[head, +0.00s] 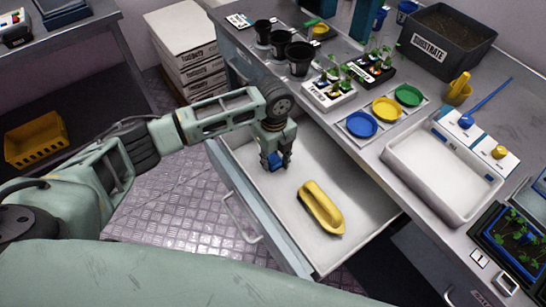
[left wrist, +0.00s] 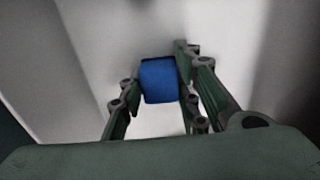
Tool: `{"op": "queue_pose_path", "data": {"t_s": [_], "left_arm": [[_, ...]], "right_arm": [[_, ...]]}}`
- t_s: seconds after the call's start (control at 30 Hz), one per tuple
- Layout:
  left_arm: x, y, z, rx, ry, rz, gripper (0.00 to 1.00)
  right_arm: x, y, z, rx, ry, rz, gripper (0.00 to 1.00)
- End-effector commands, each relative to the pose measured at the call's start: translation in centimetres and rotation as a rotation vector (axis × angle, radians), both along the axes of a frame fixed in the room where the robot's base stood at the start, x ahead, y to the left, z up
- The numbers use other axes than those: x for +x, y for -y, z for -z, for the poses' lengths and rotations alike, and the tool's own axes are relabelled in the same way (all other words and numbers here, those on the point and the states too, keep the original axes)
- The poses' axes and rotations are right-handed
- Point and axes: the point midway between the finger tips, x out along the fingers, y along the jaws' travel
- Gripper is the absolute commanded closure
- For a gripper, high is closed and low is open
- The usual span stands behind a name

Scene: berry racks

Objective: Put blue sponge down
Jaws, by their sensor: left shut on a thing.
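The blue sponge (head: 274,161) is between the fingers of my left gripper (head: 275,163) in the head view. The left wrist view shows it as a small blue block (left wrist: 159,80) with a finger on each side. My left gripper is shut on it, over the open white drawer (head: 270,189). Whether the sponge touches the drawer floor, I cannot tell. My right gripper is not in view.
A yellow boat-shaped object (head: 321,206) lies in the drawer, right of the gripper. The bench above holds black pots (head: 299,57), seedlings, coloured dishes (head: 386,108), a white tray (head: 443,165) and a substrate bin (head: 446,40). The drawer floor is otherwise mostly clear.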

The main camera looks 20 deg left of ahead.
Motion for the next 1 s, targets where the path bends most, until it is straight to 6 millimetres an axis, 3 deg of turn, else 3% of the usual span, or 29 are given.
{"op": "queue_pose_path", "data": {"t_s": [0.3, 0.33, 0.5, 0.83, 1.0], "left_arm": [[0.0, 0.0, 0.3, 0.000, 0.000, 0.000, 0.98], [0.0, 0.0, 0.2, -0.001, 0.001, 0.000, 0.67], [0.0, 0.0, 0.2, -0.001, 0.001, 0.000, 0.52], [0.1, 0.0, 0.1, -0.001, 0.002, 0.000, 0.51], [0.2, 0.1, -1.6, -0.002, 0.004, 0.001, 0.51]], "right_arm": [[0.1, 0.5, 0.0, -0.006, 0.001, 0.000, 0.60], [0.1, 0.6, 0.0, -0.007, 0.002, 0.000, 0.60], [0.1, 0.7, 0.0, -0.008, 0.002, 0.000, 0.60], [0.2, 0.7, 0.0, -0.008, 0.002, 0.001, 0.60], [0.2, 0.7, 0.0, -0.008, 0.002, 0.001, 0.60]]}}
